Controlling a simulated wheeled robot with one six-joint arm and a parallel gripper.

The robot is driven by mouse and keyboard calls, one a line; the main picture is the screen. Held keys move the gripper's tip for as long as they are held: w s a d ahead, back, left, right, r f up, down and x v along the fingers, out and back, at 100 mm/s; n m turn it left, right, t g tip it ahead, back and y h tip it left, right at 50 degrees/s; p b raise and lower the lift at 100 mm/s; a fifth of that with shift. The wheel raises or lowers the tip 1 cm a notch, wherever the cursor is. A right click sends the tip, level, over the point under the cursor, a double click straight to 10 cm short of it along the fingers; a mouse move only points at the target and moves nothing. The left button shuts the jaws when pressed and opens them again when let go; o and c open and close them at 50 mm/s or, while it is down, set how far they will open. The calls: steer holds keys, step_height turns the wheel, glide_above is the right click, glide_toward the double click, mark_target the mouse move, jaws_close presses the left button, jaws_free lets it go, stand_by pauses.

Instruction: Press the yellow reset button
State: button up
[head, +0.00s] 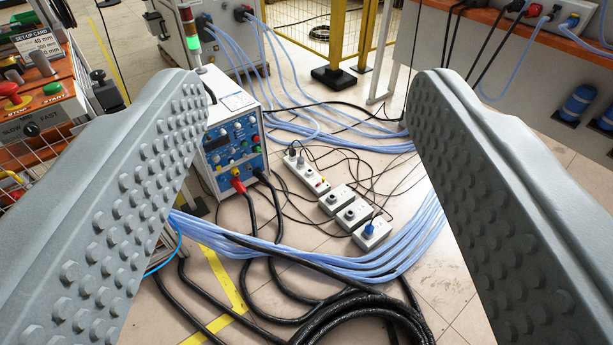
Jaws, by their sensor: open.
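My gripper (308,98) is open and empty, its two grey studded fingers wide apart at the left and right of the head view. Between them, farther off and lower, a white box-shaped unit with a blue control panel (232,146) stands on the floor. Its panel carries small knobs, buttons and a dark display, and red and black plugs go into its lower front. The left finger hides part of its left side. I cannot make out with certainty a yellow reset button. At the far left a control box (45,112) has a red stop button (12,93) and a green start button (53,89).
Power strips and small socket boxes (341,200) lie on the floor right of the unit. Blue cable bundles (330,262) and coiled black cables (350,318) cover much of the floor. A yellow post (337,40) stands behind. Blue cylinders (578,102) are at the right.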

jaws_close()
stand_by(1.5)
